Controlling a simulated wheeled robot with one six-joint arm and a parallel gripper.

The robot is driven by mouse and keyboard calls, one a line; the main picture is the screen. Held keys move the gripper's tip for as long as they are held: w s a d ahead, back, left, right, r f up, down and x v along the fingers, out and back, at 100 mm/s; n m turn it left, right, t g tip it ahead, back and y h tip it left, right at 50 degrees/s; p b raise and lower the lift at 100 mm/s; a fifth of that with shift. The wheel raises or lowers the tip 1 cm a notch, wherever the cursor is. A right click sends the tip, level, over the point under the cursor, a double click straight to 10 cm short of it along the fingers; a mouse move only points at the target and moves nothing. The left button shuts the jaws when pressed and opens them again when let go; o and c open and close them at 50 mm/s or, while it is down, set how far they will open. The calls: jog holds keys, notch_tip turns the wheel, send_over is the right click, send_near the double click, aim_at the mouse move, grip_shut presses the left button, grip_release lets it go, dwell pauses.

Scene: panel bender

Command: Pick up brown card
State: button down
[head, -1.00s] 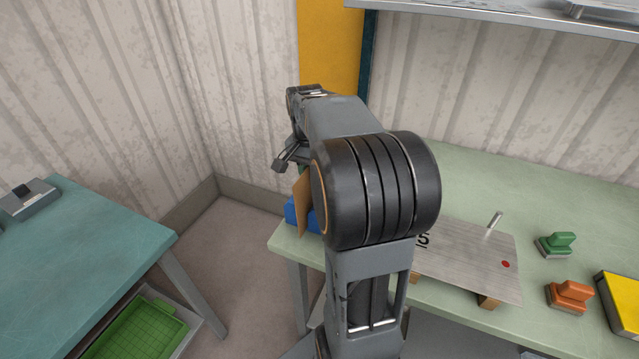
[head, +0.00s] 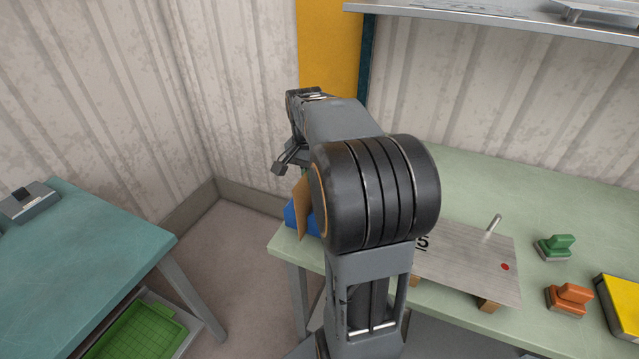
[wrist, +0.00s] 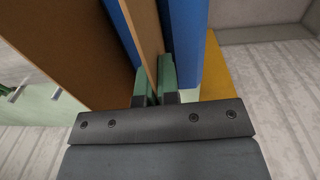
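The brown card (wrist: 145,32) shows in the wrist view as a thin upright strip running between my gripper's two green-padded fingers. My gripper (wrist: 158,88) has its fingers close together on either side of the card and appears shut on it. Blue surfaces (wrist: 187,40) stand on both sides of the card. A wide brown panel (wrist: 62,45) fills the left of that view. In the head view a brown card (head: 302,207) stands beside a blue holder (head: 290,214) at the bench's left end.
The green bench (head: 460,180) carries a grey plate (head: 465,265), a green stamp-like block (head: 555,246), an orange one (head: 569,299) and a yellow item (head: 622,300). A teal table (head: 80,265) stands left, with a green tray (head: 140,330) below. A wall is close behind.

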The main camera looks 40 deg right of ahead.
jog(key=shift+r+p, duration=4.55)
jog(key=shift+r, duration=0.85)
